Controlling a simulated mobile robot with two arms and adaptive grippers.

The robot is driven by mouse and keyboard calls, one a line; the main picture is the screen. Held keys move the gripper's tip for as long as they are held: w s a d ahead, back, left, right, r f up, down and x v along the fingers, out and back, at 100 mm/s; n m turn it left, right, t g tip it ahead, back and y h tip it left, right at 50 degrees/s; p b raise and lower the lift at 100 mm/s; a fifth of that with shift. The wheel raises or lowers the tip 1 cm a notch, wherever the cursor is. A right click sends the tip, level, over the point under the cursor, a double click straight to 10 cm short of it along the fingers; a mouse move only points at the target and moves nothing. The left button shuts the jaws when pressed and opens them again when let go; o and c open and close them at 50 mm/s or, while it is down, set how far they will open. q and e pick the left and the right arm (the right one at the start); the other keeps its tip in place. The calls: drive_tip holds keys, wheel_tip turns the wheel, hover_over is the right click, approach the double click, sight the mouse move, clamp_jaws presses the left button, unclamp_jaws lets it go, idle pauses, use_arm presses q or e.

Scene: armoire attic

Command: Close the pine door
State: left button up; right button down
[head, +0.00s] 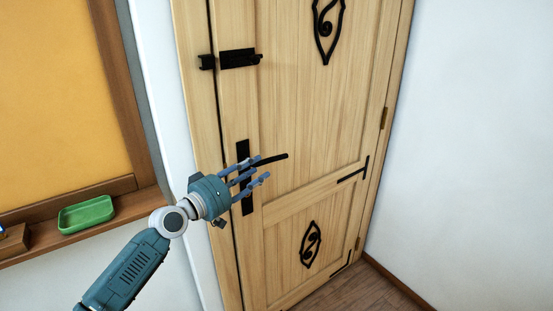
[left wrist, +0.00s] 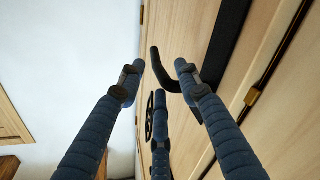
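The pine door (head: 290,110) stands within its light wood frame in the head view. A dark line runs down its left edge; it looks shut or nearly so, and I cannot tell which. A black lever handle (head: 270,159) on a tall black plate (head: 243,150) sits near that edge. My left gripper (head: 262,170) is at the handle with its blue fingers spread. In the left wrist view the lever (left wrist: 164,70) shows between and beyond the open fingers (left wrist: 160,78); I cannot tell whether they touch it. My right gripper is not in view.
A black bolt (head: 238,58) is mounted higher on the door. To the left are a wood-framed orange board (head: 60,90) and a ledge with a green tray (head: 86,214). A white wall (head: 470,130) stands at the right, with wood floor (head: 360,290) below.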

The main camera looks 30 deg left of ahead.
sight(275, 159)
use_arm(q)
drive_tip(key=w, duration=0.3)
drive_tip(key=w+d+p, duration=0.1)
drive_tip(key=w, duration=0.2)
drive_tip(key=w+d, duration=0.1)
drive_tip(key=w, duration=0.2)
drive_tip(key=shift+w+r, duration=0.1)
drive_tip(key=shift+r, duration=0.1)
clamp_jaws()
